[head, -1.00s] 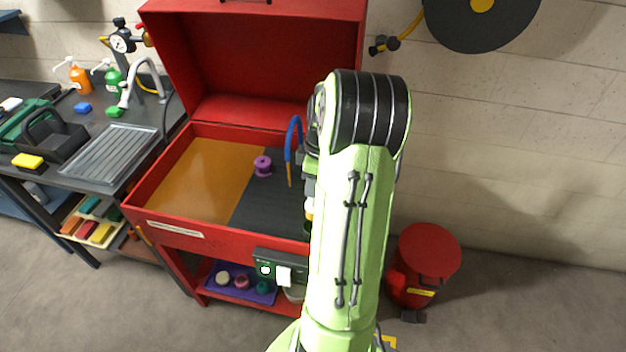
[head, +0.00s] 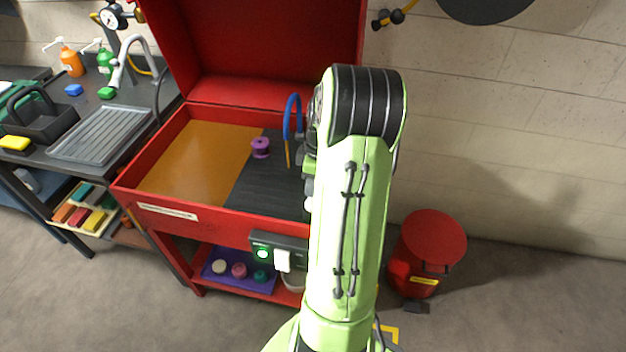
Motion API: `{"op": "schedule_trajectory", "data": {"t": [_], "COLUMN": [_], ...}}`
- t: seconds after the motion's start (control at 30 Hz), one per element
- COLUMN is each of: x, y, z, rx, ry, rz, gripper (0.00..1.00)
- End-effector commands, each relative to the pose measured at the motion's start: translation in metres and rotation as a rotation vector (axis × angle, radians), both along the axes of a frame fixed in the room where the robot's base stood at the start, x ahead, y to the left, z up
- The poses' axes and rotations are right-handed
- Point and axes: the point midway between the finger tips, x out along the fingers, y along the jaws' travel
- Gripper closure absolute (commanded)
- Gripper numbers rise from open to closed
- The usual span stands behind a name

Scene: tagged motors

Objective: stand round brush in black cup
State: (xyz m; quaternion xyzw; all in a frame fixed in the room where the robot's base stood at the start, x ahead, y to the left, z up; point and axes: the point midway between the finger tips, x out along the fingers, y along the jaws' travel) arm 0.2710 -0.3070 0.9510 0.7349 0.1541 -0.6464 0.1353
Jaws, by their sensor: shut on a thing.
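My green arm (head: 348,220) rises through the middle of the head view. Its black-banded elbow (head: 368,105) is at the top. Only a few grey and white wrist parts (head: 309,170) show past the arm's left edge, over the right side of the red wash basin. My gripper's fingers and anything between them are hidden behind the arm. I cannot make out the round brush or the black cup in this view.
The open red basin (head: 152,208) has an orange and dark floor, with a purple spool (head: 260,147) and a blue hose (head: 288,115) inside. A control box (head: 263,254) hangs on its front. A red bin (head: 428,250) stands right. A bench with a grey drainer (head: 98,143) stands left.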

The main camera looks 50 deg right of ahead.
Motion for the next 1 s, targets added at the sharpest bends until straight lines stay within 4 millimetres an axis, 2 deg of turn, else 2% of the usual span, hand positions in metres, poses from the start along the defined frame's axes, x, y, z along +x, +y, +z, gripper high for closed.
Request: {"op": "schedule_trajectory", "data": {"t": [0.17,0.2,0.37,0.4,0.63,0.73,0.87,1.0], "x": [0.000,0.000,0.000,0.000,0.000,-0.001,-0.004,-0.008], "y": [0.000,0.000,0.000,0.000,0.000,-0.001,-0.003,-0.005], "z": [0.001,0.001,0.001,0.001,0.001,0.010,0.040,0.082], "rx": [-0.001,-0.001,-0.001,-0.001,0.000,-0.003,-0.006,-0.006], "ry": [0.000,0.000,0.000,0.000,0.000,-0.001,-0.003,-0.004], "rz": [0.000,0.000,0.000,0.000,0.000,0.000,-0.001,0.001], "gripper": [1.00,0.68,0.43,0.41,0.41,0.41,0.41,0.41]}}
